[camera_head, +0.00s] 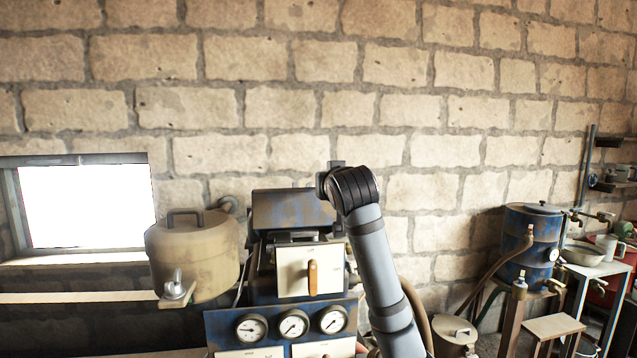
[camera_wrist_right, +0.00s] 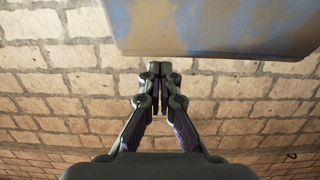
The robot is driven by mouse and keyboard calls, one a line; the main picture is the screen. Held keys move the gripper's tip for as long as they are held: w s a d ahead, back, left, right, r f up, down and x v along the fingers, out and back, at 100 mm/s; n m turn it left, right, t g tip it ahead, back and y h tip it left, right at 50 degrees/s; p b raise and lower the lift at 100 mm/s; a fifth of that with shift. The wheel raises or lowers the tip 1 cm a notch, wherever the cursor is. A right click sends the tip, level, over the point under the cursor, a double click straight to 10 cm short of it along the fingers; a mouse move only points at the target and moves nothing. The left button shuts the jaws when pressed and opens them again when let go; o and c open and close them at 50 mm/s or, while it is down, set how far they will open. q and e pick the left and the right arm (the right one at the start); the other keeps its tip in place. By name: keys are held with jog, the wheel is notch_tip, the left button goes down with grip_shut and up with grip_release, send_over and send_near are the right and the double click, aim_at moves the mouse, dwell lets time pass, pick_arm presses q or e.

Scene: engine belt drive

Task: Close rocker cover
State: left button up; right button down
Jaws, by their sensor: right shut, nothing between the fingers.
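The rocker cover (camera_head: 292,210) is a worn blue metal lid with rust patches, at the top of the engine in the middle of the head view. Its broad face is toward me, and grey metal parts show in a gap beneath it, so it looks raised. In the right wrist view the blue, rust-marked cover (camera_wrist_right: 215,25) fills the upper right. My right gripper (camera_wrist_right: 160,68) is shut and empty, its fingertips just below the cover's lower edge in that picture; contact cannot be told. In the head view my right wrist hides the fingers, beside the cover's right end.
Below the cover are a cream panel with a brown handle (camera_head: 312,278) and several dials (camera_head: 293,324). A tan tank (camera_head: 193,254) stands close on the left. A blue drum (camera_head: 531,243) and cluttered bench are at the right. A brick wall (camera_head: 440,100) is behind.

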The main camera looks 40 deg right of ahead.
jog(key=s+f+t+b, duration=0.1)
jog(key=f+b, duration=0.1)
jog(key=b, duration=0.1)
jog(key=s+a+f+t+h+b, duration=0.1)
jog(key=f+b, duration=0.2)
jog(key=b, duration=0.1)
jog(key=s+a+f+t+b, duration=0.1)
jog(key=s+f+b, duration=0.1)
jog(key=b, duration=0.2)
jog(key=shift+s+f+h, duration=0.1)
jog(key=shift+f+h, duration=0.15)
jog(key=shift+h, duration=0.05)
jog(key=shift+s+a+f+t+b, duration=0.15)
jog(key=shift+s+f+t+b, duration=0.2)
jog(key=shift+b, duration=0.5)
